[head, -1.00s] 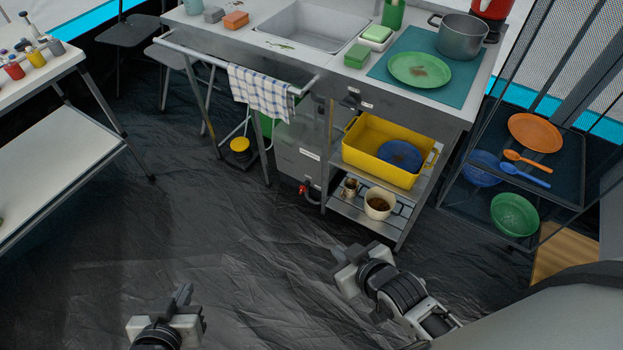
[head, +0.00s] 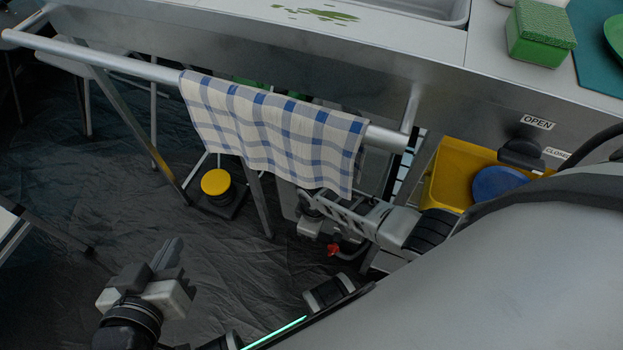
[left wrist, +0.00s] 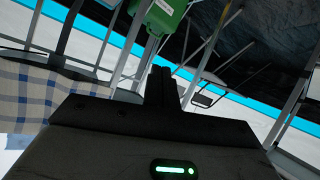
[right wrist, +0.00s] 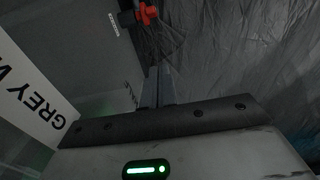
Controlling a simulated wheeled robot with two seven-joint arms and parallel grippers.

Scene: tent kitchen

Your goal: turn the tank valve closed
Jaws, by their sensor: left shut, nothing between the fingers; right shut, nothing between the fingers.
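The tank valve has a small red handle (head: 333,249), low at the front of the grey tank under the counter. The red handle (right wrist: 147,13) also shows at the top of the right wrist view, beyond the fingertips and apart from them. The tank (right wrist: 75,40) fills the left of that view, with a "GREY W…" label. My right gripper (right wrist: 158,85) is shut and empty, close to the tank; in the head view the towel and arm partly hide it. My left gripper (head: 172,252) is shut and empty over the open floor, left of the valve.
A checked towel (head: 270,125) hangs on the front rail (head: 110,60) above the tank. A yellow-topped object (head: 216,182) stands on the floor at left. A yellow bin (head: 450,175) is right of the tank. "OPEN" and "CLOSED" labels flank a dark knob (head: 522,152).

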